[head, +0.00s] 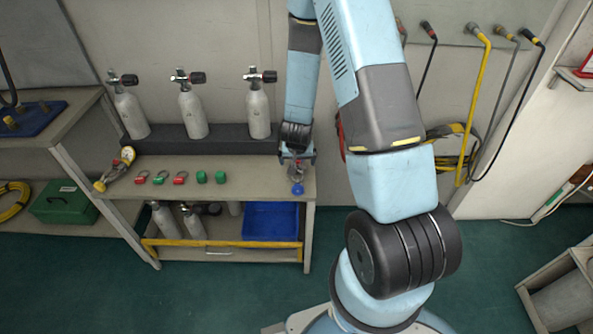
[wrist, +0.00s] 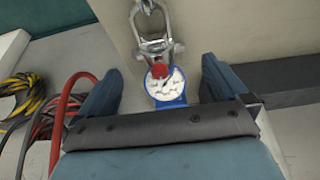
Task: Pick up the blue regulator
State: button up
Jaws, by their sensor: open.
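The blue regulator (head: 297,188) is at the right end of the bench top. In the wrist view the blue regulator (wrist: 168,103) shows a blue body, a white-faced dial, a red part and a metal yoke. My gripper (head: 297,160) is at the bench's right end, close to the regulator. In the wrist view my gripper (wrist: 160,68) is open, with one dark finger on each side of the regulator and a visible gap on both sides. The finger tips reach about level with the dial's upper part.
The bench (head: 245,178) also bears a yellow regulator (head: 127,155) and several red and green small items. Grey cylinders (head: 258,112) stand in a dark rack (head: 228,139) behind. A blue bin (head: 270,221) is on the shelf below. Hoses (head: 470,110) hang on the right wall.

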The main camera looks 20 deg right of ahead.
aim_at(298, 161)
jog(key=shift+x, duration=2.55)
jog(key=shift+w+d, duration=0.1)
jog(key=shift+w, duration=0.05)
jog(key=shift+c, duration=0.4)
